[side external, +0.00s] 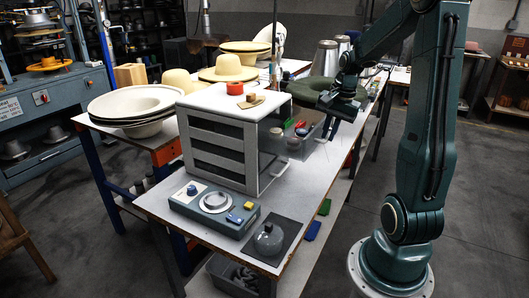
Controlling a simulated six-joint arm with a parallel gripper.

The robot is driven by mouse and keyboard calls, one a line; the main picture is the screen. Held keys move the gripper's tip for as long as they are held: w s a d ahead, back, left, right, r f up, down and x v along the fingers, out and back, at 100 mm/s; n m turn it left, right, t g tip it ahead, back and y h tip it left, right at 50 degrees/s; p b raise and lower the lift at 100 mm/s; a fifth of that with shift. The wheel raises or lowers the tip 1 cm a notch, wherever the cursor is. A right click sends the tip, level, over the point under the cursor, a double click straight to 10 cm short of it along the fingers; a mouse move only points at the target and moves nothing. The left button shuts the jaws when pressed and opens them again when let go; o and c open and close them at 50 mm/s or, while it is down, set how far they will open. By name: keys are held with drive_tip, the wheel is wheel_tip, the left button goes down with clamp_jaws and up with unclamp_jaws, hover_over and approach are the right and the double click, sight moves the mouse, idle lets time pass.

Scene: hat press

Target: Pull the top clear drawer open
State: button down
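A white cabinet (218,135) with dark slots in its left face stands on the table. A clear-walled drawer or bin (318,138) with small red, blue and other items shows at its right side. I cannot tell how far it extends from the cabinet. A pale curved bar (274,176) shows lower on the cabinet's right side. My gripper (337,106) is above and to the right of the clear drawer, seemingly apart from it. Its fingers are dark and small, so I cannot tell whether they are open or shut.
An orange-red cup (235,88) and small blocks sit on the cabinet. A control box (214,204) and a grey round-handled weight (268,238) are on the table's front part. Hats (228,68) and a large green brim (318,90) stand behind. Pale brims (135,104) are stacked at left.

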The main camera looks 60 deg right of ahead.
drive_tip(key=s, duration=0.4)
drive_tip(key=shift+s, duration=0.35)
idle(0.3)
drive_tip(key=c, duration=1.5)
unclamp_jaws()
drive_tip(key=shift+w, duration=0.1)
